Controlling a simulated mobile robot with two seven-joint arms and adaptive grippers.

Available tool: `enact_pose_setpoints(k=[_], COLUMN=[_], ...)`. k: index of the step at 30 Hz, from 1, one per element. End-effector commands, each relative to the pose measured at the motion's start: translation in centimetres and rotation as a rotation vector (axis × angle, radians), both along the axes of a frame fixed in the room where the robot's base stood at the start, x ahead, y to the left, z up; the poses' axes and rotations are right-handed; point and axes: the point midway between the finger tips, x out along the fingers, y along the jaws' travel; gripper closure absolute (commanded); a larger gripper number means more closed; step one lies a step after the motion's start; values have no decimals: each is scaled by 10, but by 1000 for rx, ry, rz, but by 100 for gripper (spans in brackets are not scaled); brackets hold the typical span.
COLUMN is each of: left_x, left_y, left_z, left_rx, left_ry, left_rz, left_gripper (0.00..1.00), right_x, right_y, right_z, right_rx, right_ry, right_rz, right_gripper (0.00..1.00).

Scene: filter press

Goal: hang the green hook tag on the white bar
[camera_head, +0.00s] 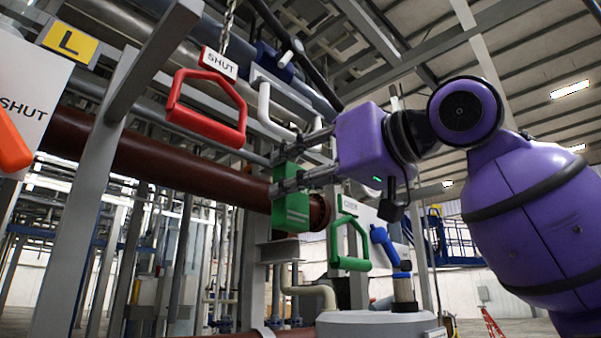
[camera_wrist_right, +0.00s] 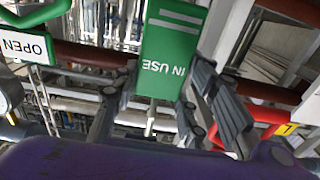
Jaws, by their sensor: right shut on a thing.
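The green hook tag (camera_head: 291,213) is held between the fingers of my right gripper (camera_head: 289,166), which is shut on it. In the right wrist view the tag (camera_wrist_right: 168,48) reads "IN USE" upside down and sits between the two fingers (camera_wrist_right: 165,100). A white bent bar (camera_head: 265,112) hangs under a grey pipe, just up and left of my right gripper in the head view. I cannot tell the depth gap between tag and bar. The tag's hook cannot be made out. My left gripper is out of view.
A red handle (camera_head: 206,113) with a SHUT sign hangs on a chain at left. A green handle (camera_head: 350,262) and a blue lever (camera_head: 383,246) are below right. A brown pipe (camera_head: 150,155) runs behind the tag. A grey post (camera_head: 85,200) stands left.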

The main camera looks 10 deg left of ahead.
Motion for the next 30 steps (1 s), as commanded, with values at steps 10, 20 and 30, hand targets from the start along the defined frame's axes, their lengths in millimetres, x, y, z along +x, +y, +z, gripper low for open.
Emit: enact_pose_setpoints(k=[10, 20, 30], left_x=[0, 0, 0], left_y=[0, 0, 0], left_z=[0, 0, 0], left_rx=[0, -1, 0], left_ry=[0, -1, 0], left_rz=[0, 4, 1], left_gripper=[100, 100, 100], right_x=[0, 0, -28], right_y=[0, -1, -44], right_z=[0, 0, 0], right_rx=[1, 0, 1], right_ry=[-1, 0, -3], right_rz=[0, 0, -3], right_gripper=[40, 38, 38])
